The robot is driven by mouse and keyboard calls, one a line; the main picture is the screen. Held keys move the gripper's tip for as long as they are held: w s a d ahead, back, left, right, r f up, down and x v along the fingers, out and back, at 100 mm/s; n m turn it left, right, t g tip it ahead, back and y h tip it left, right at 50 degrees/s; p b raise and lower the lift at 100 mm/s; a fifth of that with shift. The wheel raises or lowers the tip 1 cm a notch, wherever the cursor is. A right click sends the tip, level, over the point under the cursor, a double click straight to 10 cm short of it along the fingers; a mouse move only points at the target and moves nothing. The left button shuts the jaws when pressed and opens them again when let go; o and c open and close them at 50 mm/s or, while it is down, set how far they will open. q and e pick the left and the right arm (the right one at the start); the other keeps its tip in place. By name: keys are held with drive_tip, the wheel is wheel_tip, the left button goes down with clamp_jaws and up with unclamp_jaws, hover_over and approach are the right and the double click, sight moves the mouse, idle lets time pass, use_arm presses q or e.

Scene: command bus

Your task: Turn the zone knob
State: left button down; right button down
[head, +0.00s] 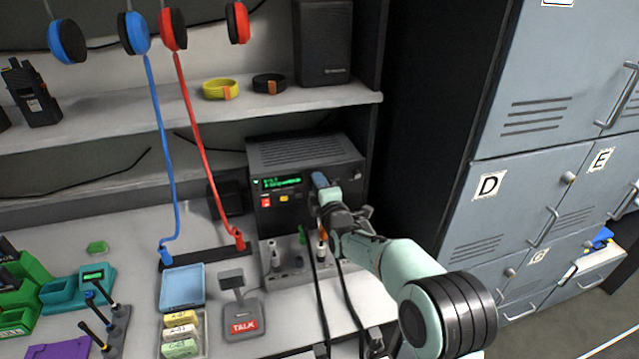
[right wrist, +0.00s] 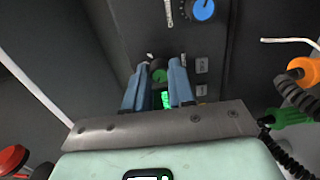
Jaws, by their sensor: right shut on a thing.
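The radio unit (head: 305,155) stands on the counter under the shelf, with a lit green display (head: 282,183) and red and yellow buttons. My right gripper (head: 324,188) is at the right part of its front panel. In the right wrist view, my right gripper's blue fingers (right wrist: 158,70) are shut on a small dark knob with green on it (right wrist: 159,75), one finger on each side. I cannot read a label on this knob. A larger blue knob (right wrist: 203,9) sits apart from it on the same panel. The gripper hides part of the panel in the head view. My left gripper is not in view.
A grey holder (head: 285,272) with upright plugs and black cables is just below the radio. A TALK microphone base (head: 243,318) and a blue tray (head: 182,288) lie to its left. Red and blue cords hang at left. Grey lockers (head: 530,130) stand at right.

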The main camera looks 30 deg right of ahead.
drive_tip(key=shift+n, duration=0.6)
drive_tip(key=c, duration=1)
unclamp_jaws()
drive_tip(key=shift+o, duration=0.2)
drive_tip(key=shift+s, duration=0.1)
drive_tip(key=v, duration=1.3)
drive_tip(key=shift+a, duration=0.15)
